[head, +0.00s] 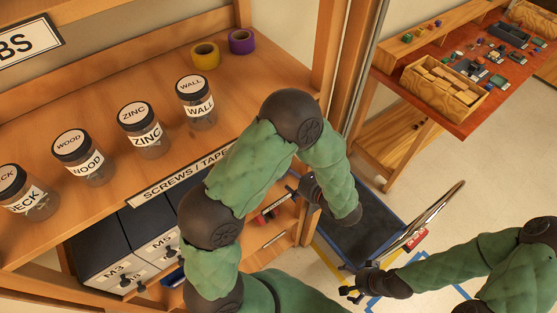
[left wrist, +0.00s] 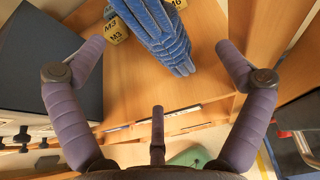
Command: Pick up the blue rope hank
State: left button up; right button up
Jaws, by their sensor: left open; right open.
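The blue rope hank (left wrist: 160,35) lies on a wooden shelf at the top middle of the left wrist view. My left gripper (left wrist: 160,49) is open, its two purple-grey fingers spread wide on either side of the hank, with no finger visibly touching it. In the head view, my left arm bends down so that its gripper (head: 308,190) is beside the lower shelf opening; the hank cannot be made out there. My right gripper (head: 347,281) is open and empty at the lower right, over the floor.
Yellow blocks marked M3 (left wrist: 116,29) and M6 (left wrist: 177,3) sit against the hank. A dark bin (left wrist: 50,65) stands left of it. Labelled jars (head: 147,135) and tape rolls (head: 205,55) are on the upper shelf.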

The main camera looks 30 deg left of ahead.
pick_arm(q)
jog(key=shift+s+b+x, duration=0.15)
jog(key=shift+x, duration=1.6)
jog(key=shift+s+b+x, duration=0.1)
jog(key=shift+b+x, duration=0.05)
jog(key=shift+x, duration=1.65)
jog(key=shift+f, duration=0.1)
jog(key=c, duration=1.5)
